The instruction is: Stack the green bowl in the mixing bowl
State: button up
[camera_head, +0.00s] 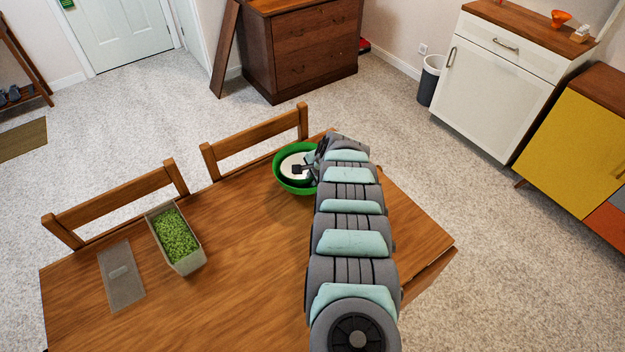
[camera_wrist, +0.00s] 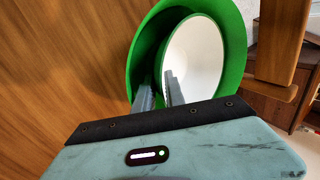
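A large green bowl (camera_head: 280,183) stands at the far edge of the wooden table. A smaller round piece with a white inside (camera_head: 290,165) sits within its rim; I cannot tell for sure which is the mixing bowl. In the wrist view the outer green wall (camera_wrist: 143,48) surrounds the white-lined inner bowl (camera_wrist: 205,50). My gripper (camera_wrist: 158,80) reaches down at the near side of the inner bowl, one finger over the white inside and one over the green beside it. A gap shows between the fingers. My arm hides the right side of the bowls in the head view.
A rectangular planter of green plants (camera_head: 177,238) and a flat grey board (camera_head: 121,275) are on the left of the table (camera_head: 235,270). Two chair backs (camera_head: 115,203) line its far edge. The middle of the tabletop is clear.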

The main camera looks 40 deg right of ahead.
jog(key=shift+r, duration=0.1)
dwell(0.4)
jog(key=shift+s+r+p, duration=0.2)
jog(key=shift+r+p, duration=0.3)
jog(key=shift+r, duration=0.5)
jog(key=p+v, duration=0.6)
jog(key=v, duration=0.5)
jog(key=shift+p, duration=0.35)
